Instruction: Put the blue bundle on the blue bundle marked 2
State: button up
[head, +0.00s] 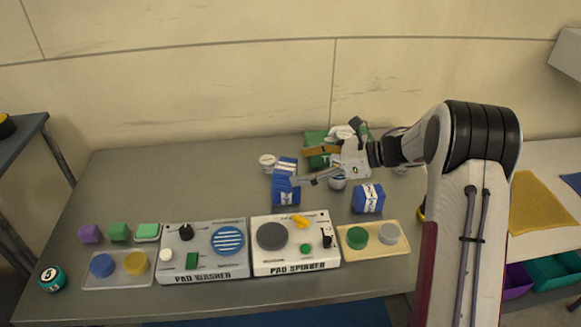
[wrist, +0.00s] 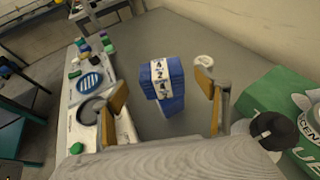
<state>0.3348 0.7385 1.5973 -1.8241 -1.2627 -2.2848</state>
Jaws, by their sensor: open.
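A blue bundle (head: 286,190) with a white band stands near the middle of the table in the head view. It looks taller than one bundle, and I cannot tell if it is two stacked. In the wrist view, blue bundle (wrist: 176,70) shows a white band with dark marks, seemingly a 2 among them, and more blue beneath. A second blue bundle (head: 358,205) with a white band sits apart to the right. My gripper (head: 301,167) is open beside the left bundle. In the wrist view, my gripper's tan-padded fingers (wrist: 162,84) appear on either side of it, with gaps.
A green bag (head: 315,137) lies behind my gripper, with a white round item (head: 267,160) nearby. The pad washer (head: 230,266) and pad spinner (head: 265,262) line the front, with trays of pucks beside them. The table's left-back area is clear.

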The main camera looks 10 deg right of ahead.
jog(key=shift+v, duration=1.15)
